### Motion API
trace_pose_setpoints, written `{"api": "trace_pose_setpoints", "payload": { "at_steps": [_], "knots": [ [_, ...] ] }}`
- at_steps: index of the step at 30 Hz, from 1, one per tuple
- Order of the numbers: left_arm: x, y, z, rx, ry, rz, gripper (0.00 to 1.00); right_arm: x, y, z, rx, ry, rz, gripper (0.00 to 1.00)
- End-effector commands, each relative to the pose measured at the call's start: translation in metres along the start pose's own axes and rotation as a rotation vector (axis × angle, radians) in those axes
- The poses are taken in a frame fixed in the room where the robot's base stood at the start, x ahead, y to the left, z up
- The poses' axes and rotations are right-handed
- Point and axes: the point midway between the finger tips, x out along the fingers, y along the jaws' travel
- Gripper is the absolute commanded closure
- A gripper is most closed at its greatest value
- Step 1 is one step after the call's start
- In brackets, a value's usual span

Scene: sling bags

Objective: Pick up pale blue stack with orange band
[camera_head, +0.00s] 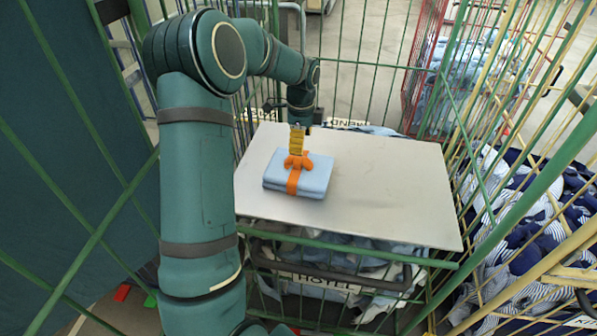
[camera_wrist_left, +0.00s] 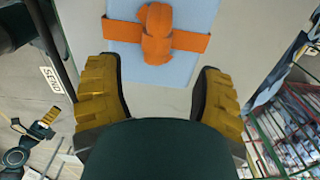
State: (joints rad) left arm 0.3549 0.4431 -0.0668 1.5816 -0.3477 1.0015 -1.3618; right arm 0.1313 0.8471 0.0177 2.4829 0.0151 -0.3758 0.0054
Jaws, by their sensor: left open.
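The pale blue stack (camera_head: 318,176) lies flat on a light grey board (camera_head: 400,200). An orange band with a knot on top (camera_head: 293,180) runs around the stack. My left gripper (camera_head: 297,146), with yellow fingers, is at the far side of the stack, close to the knot. In the left wrist view the gripper (camera_wrist_left: 160,100) is open, with nothing between its fingers. There the stack (camera_wrist_left: 195,65) and its orange band (camera_wrist_left: 190,42) lie beyond the fingertips. I cannot tell whether a finger touches the stack.
The board rests on a green wire cage cart (camera_head: 350,248) filled with cloth. A cage with dark blue and striped cloth (camera_head: 520,215) stands at the right. A red cage (camera_head: 425,75) is at the back right. The board's right half is clear.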

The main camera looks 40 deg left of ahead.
Motion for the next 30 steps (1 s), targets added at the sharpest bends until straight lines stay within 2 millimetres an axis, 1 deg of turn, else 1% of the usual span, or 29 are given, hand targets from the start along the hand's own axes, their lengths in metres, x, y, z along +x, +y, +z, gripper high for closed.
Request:
{"api": "trace_pose_setpoints", "payload": {
  "at_steps": [1,5,8,12,17,20,26,27,29,30],
  "knots": [
    [0.006,0.001,0.000,0.000,0.000,0.002,0.32,0.001,0.000,0.000,0.000,0.000,0.000,0.38],
    [0.012,0.001,0.000,0.000,0.000,0.000,0.32,0.001,0.000,0.000,0.000,0.000,0.000,0.38],
    [0.021,0.002,0.002,-0.001,0.000,0.002,0.32,0.002,0.001,0.000,0.000,0.000,0.001,0.38],
    [0.042,0.006,0.005,-0.001,0.000,0.004,0.32,0.004,0.001,0.001,0.000,0.000,0.001,0.38],
    [0.060,0.006,0.005,-0.002,0.001,0.000,0.32,0.005,0.002,0.001,0.000,0.000,0.001,0.38],
    [0.064,0.006,0.005,-0.002,0.002,-0.001,0.32,0.006,0.002,0.001,0.000,0.000,0.001,0.38],
    [0.064,0.006,0.005,-0.002,0.002,-0.002,0.32,0.005,0.002,0.001,0.000,0.000,0.001,0.38],
    [0.063,0.006,0.005,-0.002,0.002,-0.002,0.41,0.005,0.002,0.001,0.000,0.000,0.001,0.38],
    [0.063,0.006,0.005,-0.002,0.002,-0.002,0.62,0.005,0.002,0.001,0.000,0.000,0.001,0.38],
    [0.063,0.006,0.005,-0.002,0.002,-0.002,0.76,0.005,0.002,0.001,0.000,0.000,0.001,0.38]
  ]
}}
